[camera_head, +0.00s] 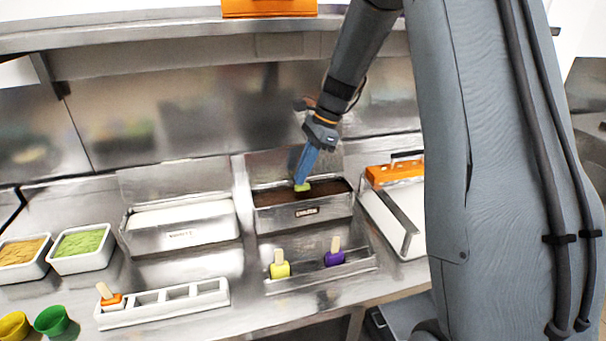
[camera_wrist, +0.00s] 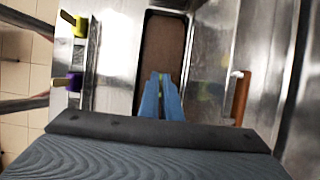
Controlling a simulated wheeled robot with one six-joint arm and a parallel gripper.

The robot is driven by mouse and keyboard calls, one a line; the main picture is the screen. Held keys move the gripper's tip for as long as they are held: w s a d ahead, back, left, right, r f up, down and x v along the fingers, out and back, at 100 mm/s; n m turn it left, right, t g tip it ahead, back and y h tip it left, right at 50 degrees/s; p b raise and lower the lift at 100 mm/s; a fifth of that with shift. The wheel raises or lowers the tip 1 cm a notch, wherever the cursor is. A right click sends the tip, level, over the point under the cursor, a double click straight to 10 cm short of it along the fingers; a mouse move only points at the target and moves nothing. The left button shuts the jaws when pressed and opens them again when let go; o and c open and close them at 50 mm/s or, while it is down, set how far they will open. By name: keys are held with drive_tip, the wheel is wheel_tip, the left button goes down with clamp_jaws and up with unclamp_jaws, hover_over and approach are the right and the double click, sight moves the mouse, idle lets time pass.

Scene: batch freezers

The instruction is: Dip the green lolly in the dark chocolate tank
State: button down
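My gripper (camera_head: 303,172) points down over the dark chocolate tank (camera_head: 305,212), a steel tank with a label on its front and dark brown chocolate inside. The gripper is shut on the green lolly (camera_head: 302,187), of which only a small yellow-green part shows below the blue fingers. The lolly is at the chocolate surface, around the middle of the tank; I cannot tell how deep it sits. In the wrist view the fingers (camera_wrist: 161,90) reach over the brown tank (camera_wrist: 166,45), with a sliver of green between them.
A yellow-green lolly (camera_head: 280,268) and a purple lolly (camera_head: 335,256) stand in a steel rack before the tank. A white chocolate tank (camera_head: 180,238) is to the left. An orange lolly (camera_head: 110,301) stands in a white holder (camera_head: 165,310). An orange-handled lid (camera_head: 395,172) is at right.

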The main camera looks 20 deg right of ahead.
drive_tip(key=shift+r+p, duration=1.85)
drive_tip(key=shift+r, duration=0.75)
drive_tip(key=shift+r, duration=2.45)
drive_tip(key=shift+d, duration=0.1)
